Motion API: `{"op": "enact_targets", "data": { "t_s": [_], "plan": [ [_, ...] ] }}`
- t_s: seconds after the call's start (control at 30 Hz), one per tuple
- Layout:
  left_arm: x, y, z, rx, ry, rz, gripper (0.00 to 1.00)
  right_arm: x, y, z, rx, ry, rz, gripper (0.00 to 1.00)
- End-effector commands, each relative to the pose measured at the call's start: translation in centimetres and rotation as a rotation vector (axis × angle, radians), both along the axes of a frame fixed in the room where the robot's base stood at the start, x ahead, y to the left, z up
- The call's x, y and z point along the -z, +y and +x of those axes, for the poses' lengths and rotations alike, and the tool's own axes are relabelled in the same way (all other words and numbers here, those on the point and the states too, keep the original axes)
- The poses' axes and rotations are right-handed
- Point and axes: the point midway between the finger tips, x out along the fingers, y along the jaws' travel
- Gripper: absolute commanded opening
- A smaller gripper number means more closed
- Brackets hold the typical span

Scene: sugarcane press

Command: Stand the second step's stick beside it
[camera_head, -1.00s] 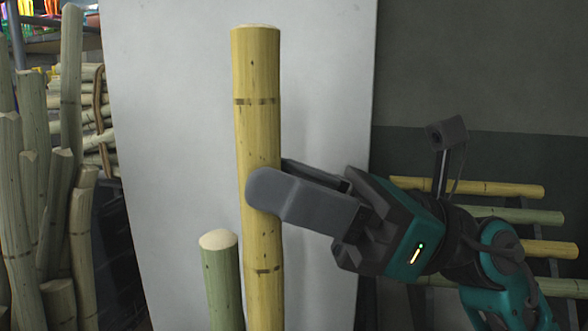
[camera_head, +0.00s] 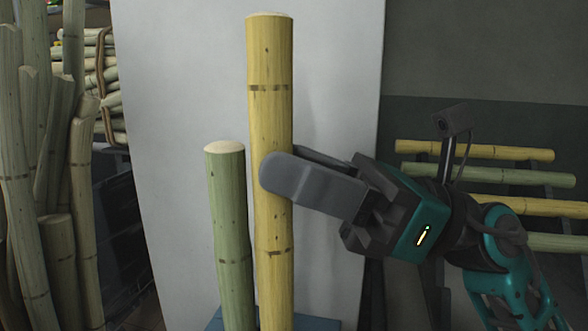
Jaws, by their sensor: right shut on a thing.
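A tall yellow cane stick (camera_head: 270,115) stands upright in front of a pale panel. My right gripper (camera_head: 277,178) comes in from the right and is shut on the yellow stick around its middle. A blue surface (camera_head: 315,323) shows at the sticks' lower ends. The bottom end of the yellow stick is cut off by the picture's edge. My left gripper is not in view.
Several green canes (camera_head: 60,180) lean in a cluster at the left. A rack with yellow and green sticks (camera_head: 490,152) stands at the right, behind my right arm. The pale panel (camera_head: 165,120) rises close behind the two standing sticks.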

Motion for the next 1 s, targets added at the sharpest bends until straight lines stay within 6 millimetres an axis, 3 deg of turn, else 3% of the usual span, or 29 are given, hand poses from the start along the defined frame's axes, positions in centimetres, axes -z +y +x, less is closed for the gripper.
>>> {"op": "enact_targets", "data": {
  "t_s": [0.3,0.53,1.0],
  "plan": [
    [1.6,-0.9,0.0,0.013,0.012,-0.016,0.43,2.5,-0.3,0.3,0.000,-0.001,0.001,0.00],
    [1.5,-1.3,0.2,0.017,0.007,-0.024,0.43,3.8,-0.2,0.5,0.000,0.000,0.001,0.00],
    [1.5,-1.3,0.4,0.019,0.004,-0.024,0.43,4.7,-0.2,0.5,0.000,-0.001,0.001,0.00]
  ]
}}
